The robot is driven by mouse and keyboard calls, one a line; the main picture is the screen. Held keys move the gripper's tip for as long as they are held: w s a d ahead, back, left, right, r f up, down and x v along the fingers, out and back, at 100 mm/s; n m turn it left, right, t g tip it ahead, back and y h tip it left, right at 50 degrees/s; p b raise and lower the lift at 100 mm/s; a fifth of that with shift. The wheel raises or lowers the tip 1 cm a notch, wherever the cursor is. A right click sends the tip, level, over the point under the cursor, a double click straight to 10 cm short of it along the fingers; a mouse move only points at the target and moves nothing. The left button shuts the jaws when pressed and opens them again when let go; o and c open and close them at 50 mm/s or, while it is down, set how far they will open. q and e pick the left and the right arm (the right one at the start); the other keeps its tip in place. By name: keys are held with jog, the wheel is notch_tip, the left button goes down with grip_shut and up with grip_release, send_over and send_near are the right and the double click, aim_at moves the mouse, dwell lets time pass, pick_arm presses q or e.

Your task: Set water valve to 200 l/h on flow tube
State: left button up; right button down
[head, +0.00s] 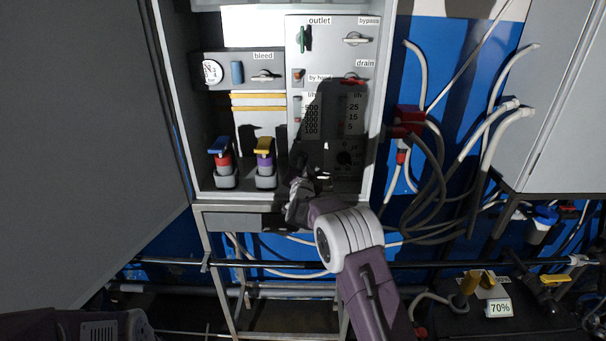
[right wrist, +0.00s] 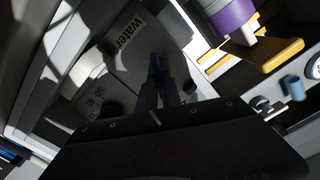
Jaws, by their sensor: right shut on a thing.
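The flow tube panel (head: 376,60) has two scales. The left flow tube scale (head: 311,118) reads 100 to 500 and the right one (head: 351,112) reads 5 to 25. The left tube's float level is too small and shaded to tell. My right gripper (head: 300,176) is at the panel's lower left. The handle is hidden behind the gripper in the head view. My left gripper is not in view.
The outlet handle (head: 304,38) and bleed valve (head: 264,75) are above. A dark dial (head: 345,158) sits to the right. Hoses (head: 432,190) hang right of the cabinet.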

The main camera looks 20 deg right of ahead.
jog(key=m+b, duration=0.2)
jog(key=shift+f+b, duration=0.4)
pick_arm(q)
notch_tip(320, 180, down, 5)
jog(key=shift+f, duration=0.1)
pick_arm(e)
jog(key=shift+r+m, duration=0.35)
jog(key=shift+m, duration=0.35)
jog(key=c, duration=1.5)
grip_release()
jog(key=shift+d, duration=0.1)
